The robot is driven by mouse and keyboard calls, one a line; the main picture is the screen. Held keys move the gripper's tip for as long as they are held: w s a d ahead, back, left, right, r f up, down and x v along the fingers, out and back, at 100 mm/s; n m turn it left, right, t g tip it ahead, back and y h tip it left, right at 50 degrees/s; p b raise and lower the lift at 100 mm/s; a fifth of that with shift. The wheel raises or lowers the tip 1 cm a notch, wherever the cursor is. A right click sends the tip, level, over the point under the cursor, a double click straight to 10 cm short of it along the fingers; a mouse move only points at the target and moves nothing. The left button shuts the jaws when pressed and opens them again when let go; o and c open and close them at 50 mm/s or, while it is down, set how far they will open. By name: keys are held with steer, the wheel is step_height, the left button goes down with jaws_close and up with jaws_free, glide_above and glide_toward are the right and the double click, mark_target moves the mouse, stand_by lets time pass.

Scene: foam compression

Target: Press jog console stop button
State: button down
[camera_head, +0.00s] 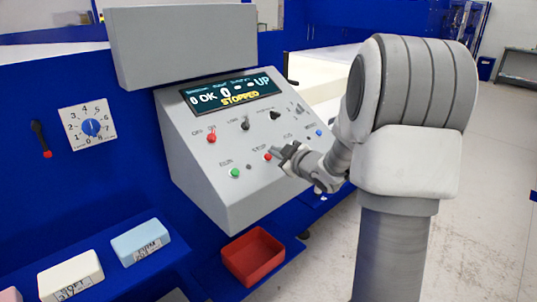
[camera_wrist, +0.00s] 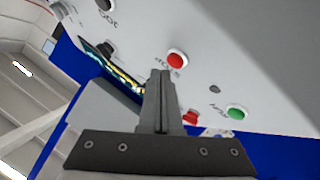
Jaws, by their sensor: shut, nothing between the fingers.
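The grey sloped jog console (camera_head: 205,172) stands in the middle of the head view. Its screen (camera_head: 231,92) reads "STOPPED" in yellow. The red stop button (camera_head: 267,156) sits low on the panel, with a "STOP" label. It also shows in the wrist view (camera_wrist: 177,57), just past my fingertips. My gripper (camera_head: 280,150) is shut and empty, close to the right of the button in the head view. In the wrist view my fingertips (camera_wrist: 161,73) overlap the label beside the button. I cannot tell whether they touch the panel.
A blue button (camera_head: 318,133) is at the right. A red bin (camera_head: 253,255) stands below the console. A dial plate (camera_head: 88,125) is on the blue wall.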

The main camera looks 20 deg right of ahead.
steer(key=shift+r, duration=0.1)
steer(key=shift+s+d+r+p, duration=0.15)
steer(key=shift+s+r+p, duration=0.3)
steer(key=shift+r+p, duration=0.2)
steer(key=shift+s+d+r+p, duration=0.15)
steer(key=shift+s+r+p, duration=0.3)
steer(key=shift+r, duration=0.25)
steer(key=shift+s+d+r+p, duration=0.15)
steer(key=shift+s+r+p, duration=0.25)
steer(key=shift+r+p, duration=0.3)
